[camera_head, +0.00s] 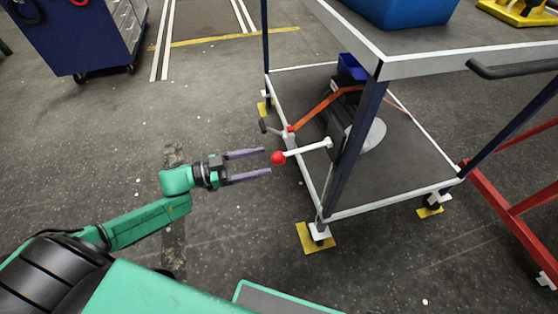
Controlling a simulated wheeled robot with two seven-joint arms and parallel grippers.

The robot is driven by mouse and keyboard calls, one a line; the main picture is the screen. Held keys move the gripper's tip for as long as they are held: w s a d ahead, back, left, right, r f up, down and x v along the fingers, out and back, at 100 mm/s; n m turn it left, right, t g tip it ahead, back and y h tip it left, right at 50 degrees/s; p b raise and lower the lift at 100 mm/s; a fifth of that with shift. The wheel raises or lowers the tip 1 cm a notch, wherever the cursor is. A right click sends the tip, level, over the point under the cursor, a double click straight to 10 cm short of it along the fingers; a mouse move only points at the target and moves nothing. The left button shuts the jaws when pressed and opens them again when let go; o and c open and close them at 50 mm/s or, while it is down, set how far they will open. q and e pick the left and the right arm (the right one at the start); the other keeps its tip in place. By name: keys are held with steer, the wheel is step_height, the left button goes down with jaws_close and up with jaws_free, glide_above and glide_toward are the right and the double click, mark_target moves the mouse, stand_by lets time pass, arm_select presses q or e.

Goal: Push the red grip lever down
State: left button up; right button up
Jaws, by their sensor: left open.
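The grip lever is a white rod (308,148) with a red ball (278,158) at its left end. It sticks out to the left from a dark device (338,118) on the lower shelf of a cart, slanting slightly down toward the ball. My left gripper (268,162) is open, with its two grey fingers pointing right at the ball. The ball appears at the fingertips, between their lines; whether they touch cannot be told. My right gripper is not in view.
The cart's lower shelf (408,165) and dark corner post (354,150) stand right of the gripper. An orange strap (318,106) crosses the device. A red frame (510,215) is at the right, a blue cabinet (75,35) at the back left. Floor left of the cart is clear.

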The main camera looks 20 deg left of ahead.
mark_target(278, 158)
arm_select(q)
steer(key=x, duration=0.6)
steer(key=shift+a, duration=0.1)
jaws_close()
steer(key=shift+f, duration=0.1)
stand_by(1.0)
